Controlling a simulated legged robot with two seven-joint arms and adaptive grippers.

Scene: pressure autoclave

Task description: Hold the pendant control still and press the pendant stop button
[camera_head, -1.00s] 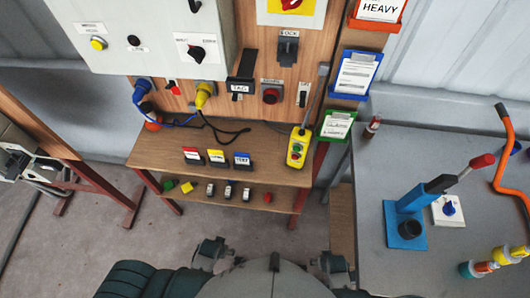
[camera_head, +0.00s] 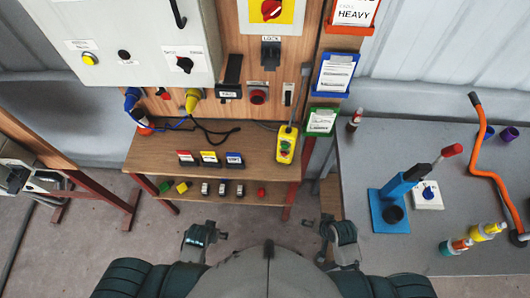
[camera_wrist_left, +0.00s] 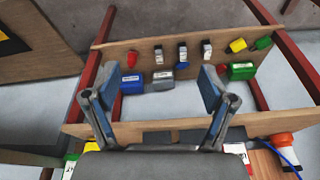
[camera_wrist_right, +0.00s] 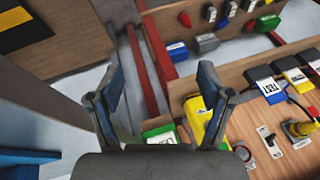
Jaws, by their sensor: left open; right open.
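The yellow pendant control (camera_head: 285,145) hangs at the right end of the wooden bench, on a grey cable from above. A red button and a green button show on its face; I cannot tell which is the stop button. In the right wrist view the pendant (camera_wrist_right: 195,118) is partly hidden behind a finger of my right gripper. My left gripper (camera_head: 206,236) is open and empty in front of the bench; its fingers also show in the left wrist view (camera_wrist_left: 158,95). My right gripper (camera_head: 326,231) is open, below and right of the pendant, apart from it.
Red, yellow and blue labelled blocks (camera_head: 208,158) stand on the bench (camera_head: 150,155). A lower shelf (camera_head: 215,197) holds several small items. A grey table (camera_head: 365,250) at right carries a blue lever press (camera_head: 392,205). A panel with a red button (camera_head: 258,96) is behind.

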